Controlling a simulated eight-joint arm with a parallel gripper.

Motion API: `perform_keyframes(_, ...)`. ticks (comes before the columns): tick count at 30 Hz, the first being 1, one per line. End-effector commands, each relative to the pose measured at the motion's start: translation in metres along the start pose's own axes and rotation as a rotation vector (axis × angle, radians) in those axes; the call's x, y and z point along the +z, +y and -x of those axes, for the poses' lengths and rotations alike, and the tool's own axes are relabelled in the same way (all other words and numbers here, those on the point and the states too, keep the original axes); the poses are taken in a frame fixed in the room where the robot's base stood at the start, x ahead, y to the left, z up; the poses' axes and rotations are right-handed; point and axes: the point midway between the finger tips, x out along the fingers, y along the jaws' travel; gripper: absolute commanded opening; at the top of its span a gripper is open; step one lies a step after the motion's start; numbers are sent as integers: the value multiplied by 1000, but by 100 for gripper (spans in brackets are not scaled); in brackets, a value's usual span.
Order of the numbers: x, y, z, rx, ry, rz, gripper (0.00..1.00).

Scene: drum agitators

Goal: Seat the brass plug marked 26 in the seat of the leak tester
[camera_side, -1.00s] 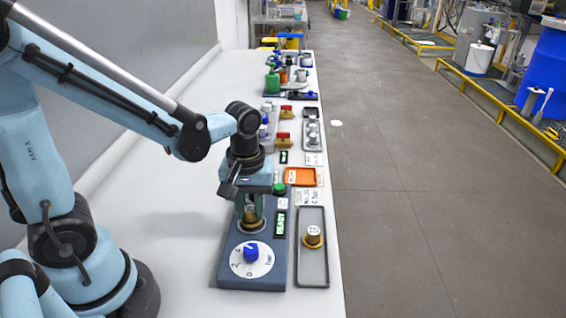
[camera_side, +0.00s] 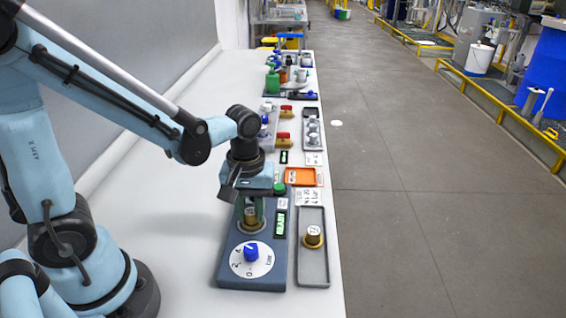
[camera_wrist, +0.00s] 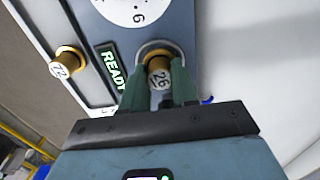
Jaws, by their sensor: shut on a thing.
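The brass plug marked 26 (camera_wrist: 159,78) is between the green fingers of my gripper (camera_wrist: 160,92), which is shut on it. In the wrist view the plug stands over the round seat (camera_wrist: 152,46) of the leak tester; its lower end looks within the seat ring, but I cannot tell how deep. The leak tester (camera_side: 226,268) is a dark blue-grey box with a blue knob (camera_side: 251,252) on a white dial and a display reading READY (camera_wrist: 113,68). In the side view my gripper (camera_side: 250,222) points down at the seat, and the fingers partly hide the plug.
Another brass plug (camera_side: 313,236), marked 22 or similar, stands in a grey tray (camera_side: 313,272) right of the tester. Behind are an orange tray (camera_side: 300,177), a green button (camera_side: 279,188) and several other fixtures. The white table is clear on the left.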

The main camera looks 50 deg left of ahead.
Motion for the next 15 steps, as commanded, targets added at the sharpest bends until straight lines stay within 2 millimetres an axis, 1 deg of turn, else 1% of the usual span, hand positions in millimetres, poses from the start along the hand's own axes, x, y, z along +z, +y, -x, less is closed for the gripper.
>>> perform_keyframes(7,0,0,0,0,0,0,0)
perform_keyframes(8,0,0,0,0,0,0,33)
perform_keyframes(12,0,0,0,0,0,0,54)
perform_keyframes(13,0,0,0,0,0,0,58)
perform_keyframes(15,0,0,0,0,0,0,58)
